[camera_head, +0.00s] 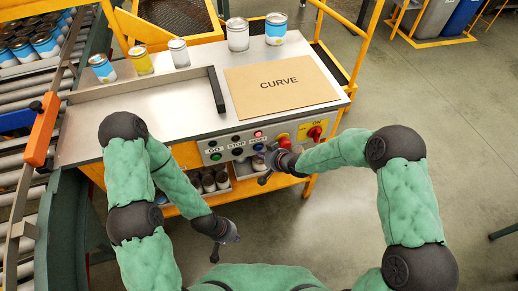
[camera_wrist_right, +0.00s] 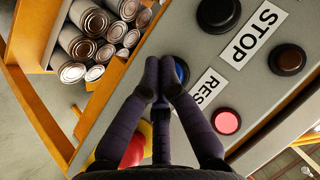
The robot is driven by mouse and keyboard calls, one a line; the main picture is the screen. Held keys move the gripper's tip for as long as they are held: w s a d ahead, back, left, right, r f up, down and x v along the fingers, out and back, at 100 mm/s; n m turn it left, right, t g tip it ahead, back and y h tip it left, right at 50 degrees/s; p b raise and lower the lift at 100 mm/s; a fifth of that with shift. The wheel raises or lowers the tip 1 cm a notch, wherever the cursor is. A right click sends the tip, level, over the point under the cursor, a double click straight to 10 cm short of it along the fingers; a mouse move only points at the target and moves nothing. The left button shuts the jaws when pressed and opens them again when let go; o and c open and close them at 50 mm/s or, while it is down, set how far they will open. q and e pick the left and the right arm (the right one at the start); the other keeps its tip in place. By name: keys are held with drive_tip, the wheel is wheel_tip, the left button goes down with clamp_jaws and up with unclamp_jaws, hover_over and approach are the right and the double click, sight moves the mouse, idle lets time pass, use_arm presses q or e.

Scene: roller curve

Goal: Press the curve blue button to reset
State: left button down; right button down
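The control panel (camera_head: 232,148) on the front of the orange workstation carries several buttons and the labels GO, STOP and RESET. The blue button (camera_wrist_right: 181,72) is in the right wrist view beside the RESET label, partly hidden behind the fingers. My right gripper (camera_wrist_right: 161,82) is shut with its fingertips together and empty. Its tips lie over or right beside the blue button; I cannot tell if they touch it. In the head view my right gripper (camera_head: 265,166) is at the panel's lower right part. My left gripper (camera_head: 224,248) hangs low, away from the panel, fingers spread and empty.
A red emergency knob (camera_head: 284,143) and a red switch on yellow (camera_head: 314,132) sit right of the buttons. A pink-red button (camera_wrist_right: 226,121) is near the RESET label. Cans lie in a bin (camera_head: 212,182) below. A cardboard sheet marked CURVE (camera_head: 280,100) lies on the tabletop.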

drive_tip(key=shift+w+a, duration=0.1)
drive_tip(key=shift+w, duration=0.1)
idle(0.7)
drive_tip(key=shift+w, duration=0.2)
drive_tip(key=shift+w+a, duration=0.15)
drive_tip(key=shift+w, duration=0.25)
idle(1.0)
drive_tip(key=shift+s+d+p, duration=0.25)
drive_tip(key=shift+s+p, duration=0.05)
drive_tip(key=shift+s, duration=0.5)
drive_tip(key=shift+s+d, duration=0.25)
drive_tip(key=shift+s, duration=0.55)
drive_tip(key=shift+s+d, duration=0.3)
drive_tip(key=shift+s, duration=0.5)
drive_tip(key=shift+s+d, duration=0.25)
drive_tip(key=shift+s, duration=0.55)
